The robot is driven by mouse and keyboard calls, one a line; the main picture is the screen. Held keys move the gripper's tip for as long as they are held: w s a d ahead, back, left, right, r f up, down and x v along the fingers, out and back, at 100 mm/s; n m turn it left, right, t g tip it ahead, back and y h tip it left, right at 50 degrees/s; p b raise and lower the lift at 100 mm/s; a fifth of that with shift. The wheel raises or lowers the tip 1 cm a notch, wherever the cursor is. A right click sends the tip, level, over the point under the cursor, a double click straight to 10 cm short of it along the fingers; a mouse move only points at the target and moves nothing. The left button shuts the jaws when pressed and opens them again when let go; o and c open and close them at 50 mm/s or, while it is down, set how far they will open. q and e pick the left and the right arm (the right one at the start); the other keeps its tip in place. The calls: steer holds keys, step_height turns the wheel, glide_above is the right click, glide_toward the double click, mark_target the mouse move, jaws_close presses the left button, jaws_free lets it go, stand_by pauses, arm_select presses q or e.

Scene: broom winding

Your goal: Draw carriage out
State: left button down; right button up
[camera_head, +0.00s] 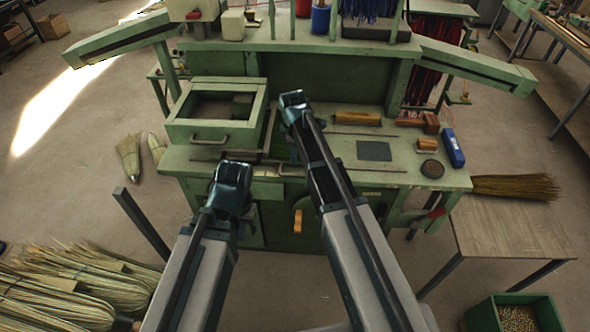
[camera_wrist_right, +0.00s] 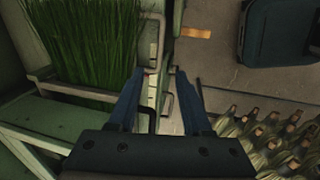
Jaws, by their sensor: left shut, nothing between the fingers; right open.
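A green box-like frame (camera_head: 215,128) with an open top and a front handle (camera_head: 209,139) sits at the left of the green workbench; I cannot tell for sure if it is the carriage. A second handle (camera_head: 291,173) shows at the bench's front edge. My left gripper (camera_head: 235,172) is shut and empty in front of the bench, below the frame. My right gripper (camera_head: 292,98) reaches over the bench, right of the frame. In the right wrist view its fingers (camera_wrist_right: 160,85) are open, with a metal handle between or below them; contact is unclear. Green bristles (camera_wrist_right: 80,40) stand beside it.
The bench top holds a dark square plate (camera_head: 374,151), a round dark disc (camera_head: 432,169), a blue box (camera_head: 453,148) and wooden brushes (camera_head: 357,118). Brooms lie on the floor at left (camera_head: 60,285). A side table (camera_head: 510,235) and green bin (camera_head: 513,313) stand at right.

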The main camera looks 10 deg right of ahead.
mark_target(295, 175)
steer(key=f+b, duration=0.4)
steer(key=w+f+b, duration=0.1)
steer(key=f+b, duration=0.4)
steer(key=w+f+b, duration=0.1)
steer(key=f+b, duration=0.3)
steer(key=shift+w+d+f, duration=0.2)
steer(key=shift+d+f, duration=0.1)
steer(key=shift+c, duration=0.3)
jaws_close()
stand_by(0.9)
